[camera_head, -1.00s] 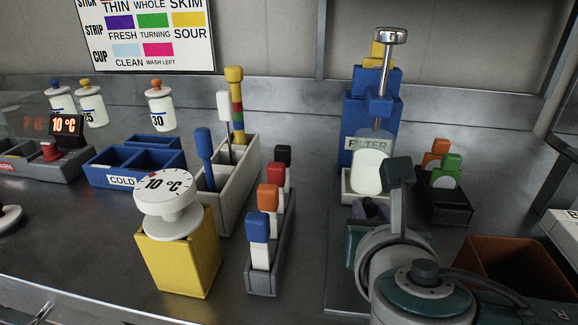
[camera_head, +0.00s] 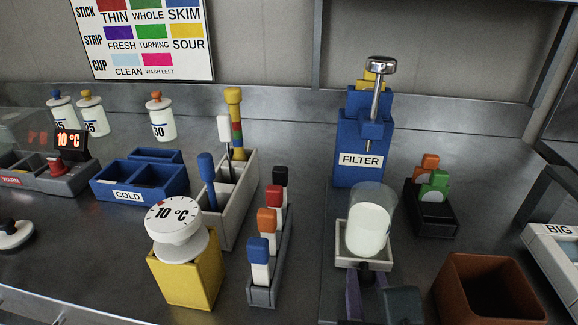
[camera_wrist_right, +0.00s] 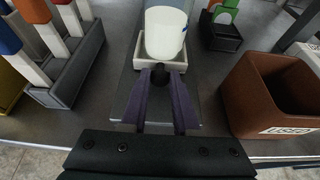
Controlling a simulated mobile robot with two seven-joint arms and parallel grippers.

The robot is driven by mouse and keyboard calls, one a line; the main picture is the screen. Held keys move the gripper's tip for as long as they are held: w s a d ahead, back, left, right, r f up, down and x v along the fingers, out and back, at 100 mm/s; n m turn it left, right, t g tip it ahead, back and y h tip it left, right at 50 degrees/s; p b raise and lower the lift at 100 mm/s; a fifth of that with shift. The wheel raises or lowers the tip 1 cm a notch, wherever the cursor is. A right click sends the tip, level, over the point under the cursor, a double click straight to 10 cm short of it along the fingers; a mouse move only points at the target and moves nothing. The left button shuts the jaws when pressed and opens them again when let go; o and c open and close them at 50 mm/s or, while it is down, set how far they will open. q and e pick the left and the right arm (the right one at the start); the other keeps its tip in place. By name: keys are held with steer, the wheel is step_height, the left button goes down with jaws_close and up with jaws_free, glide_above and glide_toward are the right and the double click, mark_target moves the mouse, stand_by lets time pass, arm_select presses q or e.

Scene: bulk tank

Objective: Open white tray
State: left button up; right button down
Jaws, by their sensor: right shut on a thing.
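The white tray (camera_head: 341,254) is drawn out in front of the blue filter stand (camera_head: 360,160) and bears a clear beaker of white liquid (camera_head: 368,228). In the right wrist view the tray (camera_wrist_right: 143,61) lies just beyond the fingertips, with the beaker (camera_wrist_right: 165,32) in it. My right gripper (camera_head: 366,274) is at the tray's front side. Its purple fingers are shut on the dark knob of the tray, which shows between the fingertips in the wrist view (camera_wrist_right: 161,76). My left gripper is not in view.
A brown bin labelled USED (camera_head: 487,290) stands close on the right. A grey rack (camera_head: 263,297) of colour-topped sticks, a yellow block with a dial (camera_head: 188,280) and a blue COLD box (camera_head: 128,196) stand to the left. A dark holder (camera_head: 433,216) is behind right.

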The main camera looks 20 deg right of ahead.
steer(key=shift+s+a, duration=0.35)
steer(key=shift+s, duration=0.25)
steer(key=shift+s+a, duration=0.35)
steer(key=shift+s, duration=0.2)
steer(key=c, duration=0.7)
jaws_free()
steer(key=shift+w, duration=0.1)
steer(key=p+v, duration=0.1)
steer(key=v, duration=0.9)
steer(key=shift+d, duration=0.1)
